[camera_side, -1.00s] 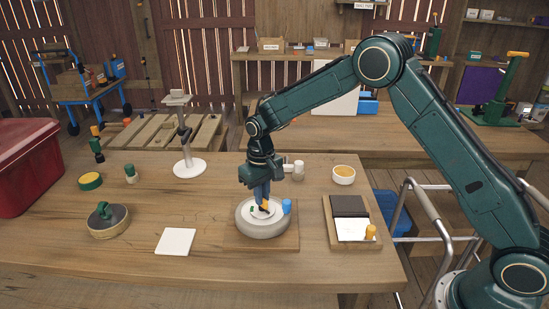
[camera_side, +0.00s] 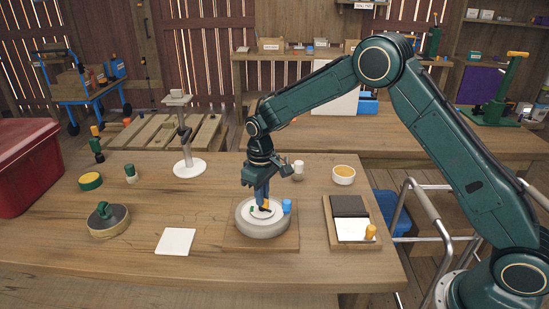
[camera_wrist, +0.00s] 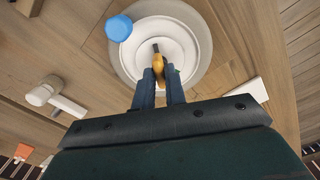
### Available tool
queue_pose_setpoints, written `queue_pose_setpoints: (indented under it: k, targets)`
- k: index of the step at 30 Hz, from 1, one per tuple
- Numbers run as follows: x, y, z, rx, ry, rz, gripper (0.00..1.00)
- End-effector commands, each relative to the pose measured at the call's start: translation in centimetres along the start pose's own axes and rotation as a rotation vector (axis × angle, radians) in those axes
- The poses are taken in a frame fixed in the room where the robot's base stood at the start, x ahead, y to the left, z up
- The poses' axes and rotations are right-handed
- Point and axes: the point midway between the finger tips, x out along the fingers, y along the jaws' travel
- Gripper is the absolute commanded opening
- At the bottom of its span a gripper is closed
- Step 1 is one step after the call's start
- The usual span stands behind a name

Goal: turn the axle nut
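A round white wheel-like disc (camera_side: 263,228) lies flat on a square wooden board (camera_side: 236,240); it also shows in the wrist view (camera_wrist: 199,48). At its middle is an orange piece with a dark tip (camera_wrist: 158,65), which looks like the axle nut; its lower part is hidden. My gripper (camera_side: 263,205) points down over the disc. In the wrist view its two blue fingers (camera_wrist: 159,78) are close on either side of the orange piece and appear shut on it. A blue knob (camera_side: 287,206) stands at the disc's right edge. A small green mark (camera_side: 252,210) shows beside the fingers.
A tray with a dark pad (camera_side: 349,206) and an orange peg (camera_side: 370,232) lies to the right. A bowl (camera_side: 343,175) and a white stand (camera_side: 189,168) are behind.

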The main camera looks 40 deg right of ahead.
Motion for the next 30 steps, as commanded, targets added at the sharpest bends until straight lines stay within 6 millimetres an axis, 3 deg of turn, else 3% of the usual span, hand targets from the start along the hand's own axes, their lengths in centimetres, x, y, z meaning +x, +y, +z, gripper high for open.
queue_pose_setpoints:
  k: [1, 3, 17, 23, 30]
  targets:
    - [-0.1, 0.0, 0.0, 0.000, 0.000, 0.000, 0.23]
    - [-0.1, 0.0, 0.0, 0.000, 0.001, 0.000, 0.33]
    - [-0.6, 0.0, -0.1, 0.001, 0.002, 0.001, 0.33]
    - [-2.4, 0.0, -0.1, 0.001, 0.004, 0.001, 0.33]
    - [-6.2, 0.0, -0.1, 0.001, 0.006, 0.001, 0.33]
